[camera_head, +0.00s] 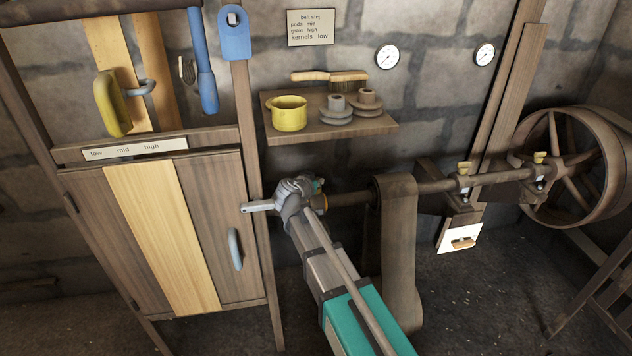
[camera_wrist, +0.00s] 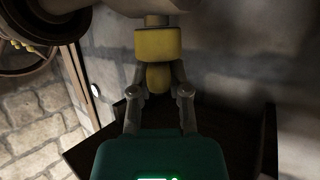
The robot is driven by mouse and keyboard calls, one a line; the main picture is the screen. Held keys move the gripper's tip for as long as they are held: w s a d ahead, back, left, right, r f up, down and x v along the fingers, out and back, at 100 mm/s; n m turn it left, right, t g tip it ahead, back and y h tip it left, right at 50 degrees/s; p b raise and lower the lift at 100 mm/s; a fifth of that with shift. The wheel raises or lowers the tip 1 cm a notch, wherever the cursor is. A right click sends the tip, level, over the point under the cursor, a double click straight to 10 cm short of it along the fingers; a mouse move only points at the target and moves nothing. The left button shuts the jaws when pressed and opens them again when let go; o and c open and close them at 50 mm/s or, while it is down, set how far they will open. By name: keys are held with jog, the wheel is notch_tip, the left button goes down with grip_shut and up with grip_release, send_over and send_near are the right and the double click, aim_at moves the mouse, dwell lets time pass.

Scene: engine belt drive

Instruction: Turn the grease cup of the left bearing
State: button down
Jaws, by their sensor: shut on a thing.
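A yellow grease cup (camera_wrist: 158,45) shows in the wrist view, with a broad upper part and a rounded lower part. My gripper (camera_wrist: 158,86) is shut on the rounded part, one finger on each side. In the head view my wrist is at the left end of the shaft (camera_head: 430,187) and hides the held cup and most of its bearing. Two other yellow cups show on the shaft's bearings farther right, a nearer cup (camera_head: 464,168) and a farther cup (camera_head: 540,157). How far the held cup is turned cannot be told.
A wide belt (camera_head: 398,250) hangs from the shaft right of my arm. A wooden cabinet (camera_head: 215,225) stands close on the left. A shelf (camera_head: 285,133) with a yellow pot (camera_head: 289,112) is above. A large wheel (camera_head: 607,165) is at far right.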

dwell(0.3)
jog(key=c, duration=0.6)
grip_release()
jog(key=shift+d+n+y, duration=0.1)
jog(key=shift+n+y, duration=0.4)
jog(key=shift+y, duration=0.1)
jog(key=shift+n+y, duration=0.3)
jog(key=shift+n+t+y, duration=0.4)
jog(key=shift+n+y, duration=0.9)
jog(key=shift+y, duration=0.2)
jog(key=shift+y, duration=0.3)
